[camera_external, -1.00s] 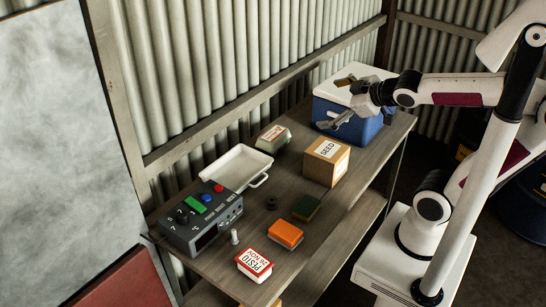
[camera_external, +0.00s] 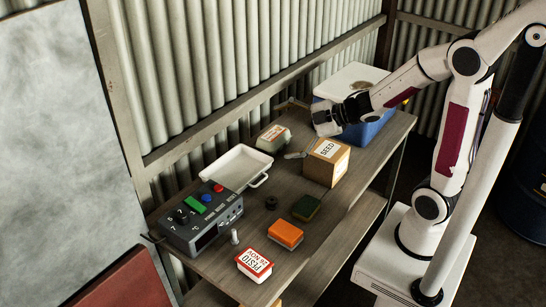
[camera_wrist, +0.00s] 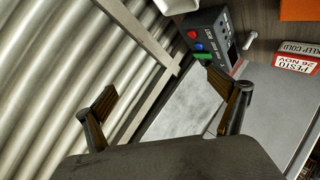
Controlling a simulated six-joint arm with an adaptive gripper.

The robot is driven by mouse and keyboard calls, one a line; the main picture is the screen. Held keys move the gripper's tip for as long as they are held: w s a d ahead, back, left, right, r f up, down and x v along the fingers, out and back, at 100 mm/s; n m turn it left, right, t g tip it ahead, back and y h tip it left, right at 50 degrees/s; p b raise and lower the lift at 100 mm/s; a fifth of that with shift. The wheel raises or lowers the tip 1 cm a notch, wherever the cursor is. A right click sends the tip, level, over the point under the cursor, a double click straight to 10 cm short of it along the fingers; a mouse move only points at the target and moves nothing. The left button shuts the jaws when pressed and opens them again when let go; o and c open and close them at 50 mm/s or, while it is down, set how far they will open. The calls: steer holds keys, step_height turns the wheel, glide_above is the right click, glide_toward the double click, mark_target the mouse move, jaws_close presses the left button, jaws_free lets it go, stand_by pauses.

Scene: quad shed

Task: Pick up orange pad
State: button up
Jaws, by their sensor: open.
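The orange pad (camera_external: 285,234) lies flat on the wooden table, between the pesto box and a dark green pad. In the wrist view part of an orange thing, apparently the pad (camera_wrist: 299,9), shows at the top right edge. My gripper (camera_external: 296,130) is above the far part of the table, by the blue cooler and the seed box, well away from the orange pad. In the wrist view its two fingers (camera_wrist: 165,98) are spread apart with nothing between them.
The seed box (camera_external: 327,162) and blue cooler (camera_external: 362,132) stand near my gripper. A dark green pad (camera_external: 306,208), pesto box (camera_external: 255,264), control box (camera_external: 202,220), white tray (camera_external: 236,167) and grey carton (camera_external: 273,137) are on the table. A corrugated wall (camera_external: 210,60) runs behind.

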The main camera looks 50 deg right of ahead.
steer(key=s+a+f+n+g+y, duration=0.1)
steer(key=s+a+f+g+y, duration=0.1)
steer(key=f, duration=0.4)
steer(key=s+a+f+n+g+y, duration=0.1)
steer(key=s+a+f+g+y, duration=0.1)
steer(key=f, duration=0.4)
steer(key=m+g+y, duration=0.2)
steer(key=m+y, duration=0.1)
steer(key=y, duration=0.1)
glide_toward(287, 230)
steer(key=shift+w+a+r, duration=0.25)
steer(key=shift+a+r, duration=0.3)
steer(key=shift+a, duration=0.15)
steer(key=shift+s+d+f, duration=0.15)
steer(key=shift+s+f, duration=0.2)
steer(key=shift+f, duration=0.2)
steer(key=shift+x, duration=1.3)
steer(key=shift+w+f, duration=0.1)
steer(key=shift+w+x, duration=0.15)
steer(key=shift+x, duration=1.15)
steer(key=shift+w+x, duration=0.1)
steer(key=shift+x, duration=1.2)
steer(key=shift+d, duration=0.2)
steer(key=shift+c, duration=0.4)
steer(key=c, duration=1.2)
